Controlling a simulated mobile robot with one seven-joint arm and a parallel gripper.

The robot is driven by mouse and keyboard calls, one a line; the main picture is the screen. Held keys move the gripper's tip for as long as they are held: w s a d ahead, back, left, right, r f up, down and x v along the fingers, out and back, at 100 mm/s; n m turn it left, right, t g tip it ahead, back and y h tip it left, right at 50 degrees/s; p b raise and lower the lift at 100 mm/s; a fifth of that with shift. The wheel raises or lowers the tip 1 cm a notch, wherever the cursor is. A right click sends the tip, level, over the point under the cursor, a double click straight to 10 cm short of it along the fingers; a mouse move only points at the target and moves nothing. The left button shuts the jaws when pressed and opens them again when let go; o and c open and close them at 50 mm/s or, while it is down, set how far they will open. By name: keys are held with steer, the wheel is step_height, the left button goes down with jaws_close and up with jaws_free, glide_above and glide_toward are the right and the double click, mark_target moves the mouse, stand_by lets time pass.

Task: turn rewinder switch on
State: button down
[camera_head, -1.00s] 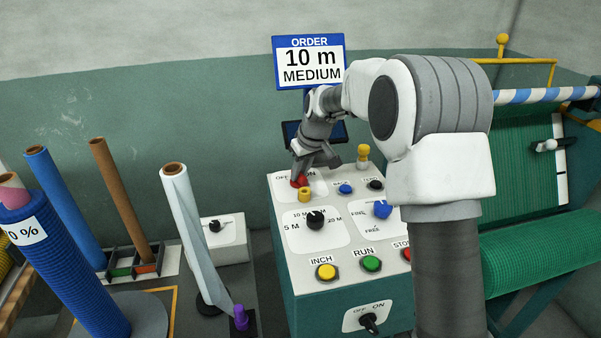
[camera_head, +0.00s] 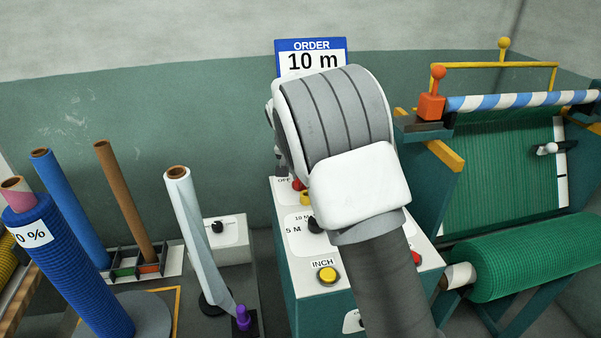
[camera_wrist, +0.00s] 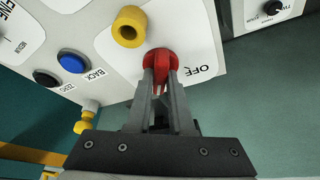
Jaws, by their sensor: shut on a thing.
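A red switch (camera_wrist: 160,60) sits on the white OFF/ON plate on top of the control box (camera_head: 302,277). In the wrist view my gripper (camera_wrist: 161,76) is shut on the red switch, with a finger on each side of it. The OFF label is beside it on the right; the ON label is hidden there. In the head view only a bit of the red switch (camera_head: 298,184) shows, and my arm hides the gripper. I cannot read the switch's exact angle.
A yellow collar-like knob (camera_wrist: 128,26) stands close to the red switch. Blue (camera_wrist: 73,62) and black (camera_wrist: 46,78) buttons are nearby. A yellow INCH button (camera_head: 327,275) is at the box's front. The netting machine (camera_head: 520,180) stands to the right, a clear-film roll (camera_head: 190,225) to the left.

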steer(key=shift+m+h, duration=0.4)
steer(key=shift+m, duration=0.8)
steer(key=shift+g, duration=0.3)
steer(key=c, duration=0.8)
jaws_free()
steer(key=p+v, duration=0.1)
steer(key=v, duration=1.6)
steer(key=shift+r, duration=0.2)
steer(key=shift+s, duration=0.2)
